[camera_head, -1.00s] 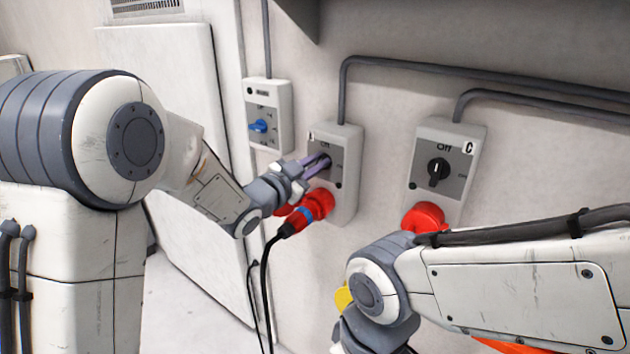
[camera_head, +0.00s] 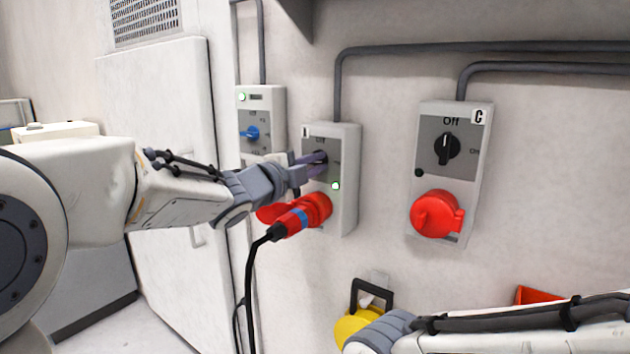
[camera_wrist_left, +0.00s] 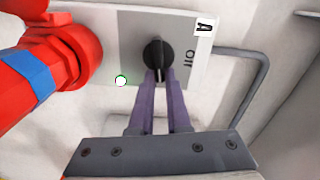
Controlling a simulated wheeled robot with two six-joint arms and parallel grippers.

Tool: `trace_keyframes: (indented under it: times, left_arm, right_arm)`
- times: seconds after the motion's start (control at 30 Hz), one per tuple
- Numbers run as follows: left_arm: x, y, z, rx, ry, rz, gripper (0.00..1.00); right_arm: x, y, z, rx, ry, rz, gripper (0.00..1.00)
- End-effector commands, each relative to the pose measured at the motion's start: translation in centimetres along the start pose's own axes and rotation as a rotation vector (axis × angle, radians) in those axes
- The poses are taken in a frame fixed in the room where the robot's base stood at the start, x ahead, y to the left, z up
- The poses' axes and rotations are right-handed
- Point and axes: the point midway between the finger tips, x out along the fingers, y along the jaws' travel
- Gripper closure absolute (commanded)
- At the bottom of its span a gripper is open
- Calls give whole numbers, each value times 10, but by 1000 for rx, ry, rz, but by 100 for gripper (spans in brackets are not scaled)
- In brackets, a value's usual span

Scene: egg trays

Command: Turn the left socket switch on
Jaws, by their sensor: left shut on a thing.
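The left socket box (camera_head: 347,190), labelled A in the left wrist view, is on the wall with a green light (camera_head: 336,185) lit. Its black switch knob (camera_wrist_left: 157,52) shows in the left wrist view, its handle turned away from the "Off" mark and toward my gripper. My left gripper (camera_head: 318,163) is shut on this knob, with one purple finger on each side of the handle. In the head view the fingers mostly hide the knob. A red plug with a blue band (camera_head: 292,222) is in the box's red socket (camera_head: 318,207). My right gripper is out of view.
Socket box C (camera_head: 474,200) is to the right, its knob (camera_head: 447,148) at "Off" and its red cover closed. A smaller box with a blue knob (camera_head: 250,133) and a lit green light is to the left. A yellow object (camera_head: 352,328) hangs below.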

Motion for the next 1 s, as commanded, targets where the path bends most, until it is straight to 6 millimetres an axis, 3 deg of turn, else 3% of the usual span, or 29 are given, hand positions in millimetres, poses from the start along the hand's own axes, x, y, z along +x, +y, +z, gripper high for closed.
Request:
trace_keyframes:
  times: [0.03,0.3,0.93,0.97,1.0]
  left_arm:
    - [0,6,1,31,0,0,100]
    - [0,6,0,153,1,1,100]
    - [0,5,0,198,2,3,100]
    - [0,5,0,198,2,3,77]
    - [0,5,0,198,2,2,62]
  right_arm:
    - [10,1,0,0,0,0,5]
    - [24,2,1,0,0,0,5]
    - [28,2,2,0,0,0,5]
    - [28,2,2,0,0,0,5]
    - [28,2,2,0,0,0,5]
